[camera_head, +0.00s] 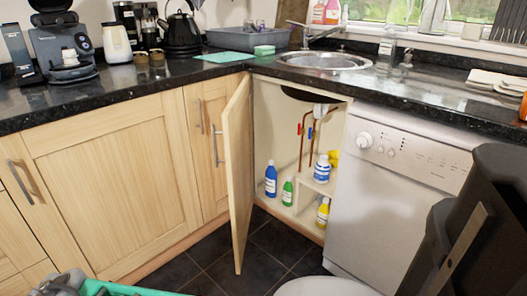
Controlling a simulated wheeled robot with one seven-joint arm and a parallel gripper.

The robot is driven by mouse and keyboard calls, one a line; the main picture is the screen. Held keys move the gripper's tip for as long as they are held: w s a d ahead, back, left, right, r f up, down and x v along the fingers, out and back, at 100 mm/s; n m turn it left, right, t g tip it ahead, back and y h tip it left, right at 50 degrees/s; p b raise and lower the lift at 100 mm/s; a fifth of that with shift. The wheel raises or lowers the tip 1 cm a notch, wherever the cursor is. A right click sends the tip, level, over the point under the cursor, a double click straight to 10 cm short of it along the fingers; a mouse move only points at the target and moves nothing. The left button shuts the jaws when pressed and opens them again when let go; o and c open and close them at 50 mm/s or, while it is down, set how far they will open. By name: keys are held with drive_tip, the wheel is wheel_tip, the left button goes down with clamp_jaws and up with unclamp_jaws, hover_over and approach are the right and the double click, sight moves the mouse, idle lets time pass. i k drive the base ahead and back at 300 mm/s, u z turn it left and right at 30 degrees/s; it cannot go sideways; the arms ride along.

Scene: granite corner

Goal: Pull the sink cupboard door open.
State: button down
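The sink cupboard door (238,165) is pale wood and stands wide open, swung out from its left side roughly square to the cupboard front. Its metal bar handle (217,145) shows on the outer face, at the left. The cupboard interior (270,120) is in plain view, with copper pipes, a blue bottle (271,180), a green bottle (287,192), a white-and-blue tub (321,170) and a yellow bottle (323,213). My gripper is not in view. A large dark part at the lower right looks like my own arm.
A white dishwasher (385,200) stands right of the cupboard. Closed wooden cupboards (115,180) line the left. The granite worktop (150,85) holds a kettle (181,30) and other appliances. Dark floor tiles (275,242) are clear before the cupboard. A teal-edged object (130,290) shows lower left.

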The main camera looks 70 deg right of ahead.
sight(236, 119)
drive_tip(key=k, duration=0.5)
drive_tip(key=z, duration=1)
drive_tip(key=i, duration=0.5)
drive_tip(key=u, duration=0.05)
